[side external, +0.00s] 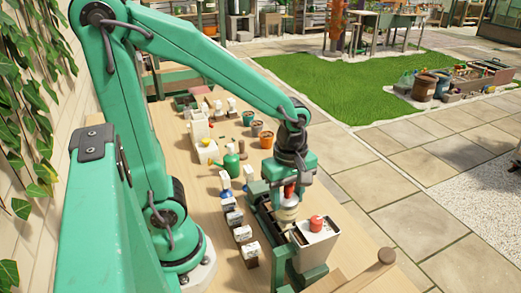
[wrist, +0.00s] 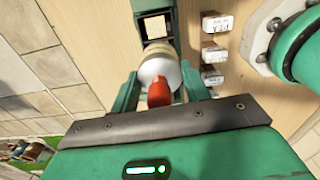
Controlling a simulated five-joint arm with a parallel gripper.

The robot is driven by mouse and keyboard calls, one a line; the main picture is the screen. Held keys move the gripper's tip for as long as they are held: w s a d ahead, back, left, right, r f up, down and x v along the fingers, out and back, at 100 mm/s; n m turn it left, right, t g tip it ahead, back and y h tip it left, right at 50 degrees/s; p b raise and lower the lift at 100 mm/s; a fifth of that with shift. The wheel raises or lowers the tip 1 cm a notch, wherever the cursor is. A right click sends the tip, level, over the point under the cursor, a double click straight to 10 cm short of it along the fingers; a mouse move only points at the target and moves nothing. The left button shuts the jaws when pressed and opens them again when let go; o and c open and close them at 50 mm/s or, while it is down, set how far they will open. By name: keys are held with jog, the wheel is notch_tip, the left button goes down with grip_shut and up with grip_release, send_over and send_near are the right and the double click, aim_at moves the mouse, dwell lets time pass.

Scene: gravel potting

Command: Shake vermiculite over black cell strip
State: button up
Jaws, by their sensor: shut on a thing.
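My gripper (side external: 290,191) is shut on a cream shaker (side external: 287,211) with a red knob. In the wrist view the shaker (wrist: 158,72) sits between the two green fingers of my gripper (wrist: 160,88), its whitish end and red knob facing the camera. A black cell strip (wrist: 141,27) shows partly just beyond the shaker, with pale tan material in the visible cells; the shaker hides the rest. No falling grains can be seen.
A pale bin (side external: 314,248) with a red-topped thing on it stands right of the shaker. Several white labelled blocks (side external: 243,234) line the bench at left. A green watering can (side external: 231,166) and several small pots (side external: 266,140) stand farther back.

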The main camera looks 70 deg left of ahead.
jog(key=shift+d, duration=0.6)
jog(key=shift+a, duration=0.2)
jog(key=shift+a, duration=1.05)
jog(key=a+r, duration=0.2)
jog(key=r, duration=0.1)
jog(key=shift+a, duration=0.3)
jog(key=shift+f, duration=0.15)
